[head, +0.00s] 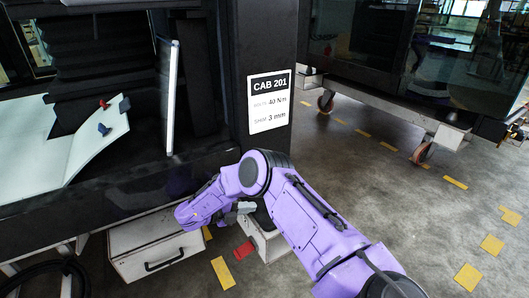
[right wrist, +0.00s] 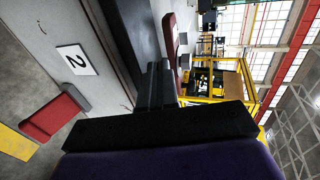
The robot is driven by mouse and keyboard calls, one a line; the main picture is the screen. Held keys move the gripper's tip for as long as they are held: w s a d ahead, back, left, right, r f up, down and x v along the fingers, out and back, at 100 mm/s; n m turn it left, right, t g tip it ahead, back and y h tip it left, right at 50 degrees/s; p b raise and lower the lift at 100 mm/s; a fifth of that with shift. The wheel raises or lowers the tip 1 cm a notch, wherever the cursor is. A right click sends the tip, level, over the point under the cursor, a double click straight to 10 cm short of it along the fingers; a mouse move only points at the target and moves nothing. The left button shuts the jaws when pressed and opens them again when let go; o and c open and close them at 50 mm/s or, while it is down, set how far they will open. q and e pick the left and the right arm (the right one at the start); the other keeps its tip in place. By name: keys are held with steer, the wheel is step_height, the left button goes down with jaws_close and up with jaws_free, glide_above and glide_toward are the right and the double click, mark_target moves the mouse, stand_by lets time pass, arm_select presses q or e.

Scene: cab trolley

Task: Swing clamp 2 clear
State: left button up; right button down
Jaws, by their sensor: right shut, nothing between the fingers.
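In the right wrist view, a white plate marked "2" (right wrist: 76,60) is fixed to the side of a pale beam (right wrist: 108,75). A long red part (right wrist: 168,38), perhaps the clamp's lever, lies along the dark top of the beam, beyond my fingertips. My right gripper (right wrist: 157,70) is shut and empty, close beside the dark top; I cannot tell whether it touches. In the head view my right gripper (head: 231,217) is small, by the pale beam end (head: 268,243), and my arm covers much of this spot. My left gripper is not in view.
A red block (right wrist: 48,115) sits low beside the beam; it also shows in the head view (head: 244,249). The "CAB 201" post (head: 268,95) rises behind my arm. A pale drawer box (head: 155,245) stands at left. Open floor (head: 370,190) with yellow marks lies right.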

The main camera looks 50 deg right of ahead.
steer(key=w+a, duration=0.2)
steer(key=a, duration=0.3)
steer(key=shift+a, duration=0.4)
steer(key=shift+w, duration=0.2)
